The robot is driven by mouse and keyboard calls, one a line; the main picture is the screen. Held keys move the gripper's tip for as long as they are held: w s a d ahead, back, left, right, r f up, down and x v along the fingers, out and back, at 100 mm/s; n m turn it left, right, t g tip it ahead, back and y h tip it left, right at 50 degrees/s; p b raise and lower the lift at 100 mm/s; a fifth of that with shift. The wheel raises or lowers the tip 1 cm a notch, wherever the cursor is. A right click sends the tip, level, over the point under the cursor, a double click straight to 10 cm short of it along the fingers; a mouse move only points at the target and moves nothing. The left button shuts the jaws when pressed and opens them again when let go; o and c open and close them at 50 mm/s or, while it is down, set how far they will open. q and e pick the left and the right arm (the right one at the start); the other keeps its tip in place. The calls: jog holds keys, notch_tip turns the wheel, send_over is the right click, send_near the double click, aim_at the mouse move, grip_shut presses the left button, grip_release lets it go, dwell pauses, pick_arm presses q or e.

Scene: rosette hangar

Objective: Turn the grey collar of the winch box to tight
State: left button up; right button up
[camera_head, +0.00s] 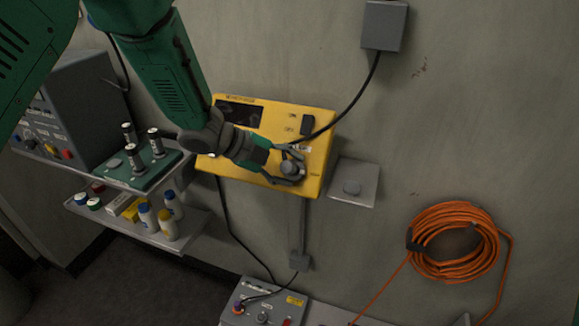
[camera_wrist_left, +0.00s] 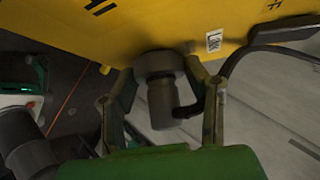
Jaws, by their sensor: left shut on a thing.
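The yellow winch box (camera_head: 318,128) is mounted on the wall in the head view, with a dark display and a black switch on its face. My left gripper (camera_head: 291,168) reaches its lower right part and is shut on the grey collar (camera_head: 289,168). In the left wrist view the grey collar (camera_wrist_left: 162,80) stands out from the yellow box (camera_wrist_left: 110,40), between the two fingers of the left gripper (camera_wrist_left: 165,105). The collar's markings and its setting cannot be read. My right gripper is not in view.
A black cable runs from the box to a grey wall box (camera_head: 384,25) above. An orange cable coil (camera_head: 455,243) hangs farther right. Shelves with bottles (camera_head: 167,223) stand left; a grey control box (camera_head: 265,303) lies below.

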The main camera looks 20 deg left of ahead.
pick_arm(q)
jog(key=shift+s+f, duration=0.1)
jog(key=shift+f, duration=0.05)
jog(key=o, duration=1.2)
jog(key=shift+c, duration=0.2)
jog(key=shift+a+r, duration=0.25)
jog(key=shift+r, duration=0.1)
jog(key=v, duration=1.1)
jog(key=shift+a, duration=0.15)
jog(key=shift+s+f, duration=0.1)
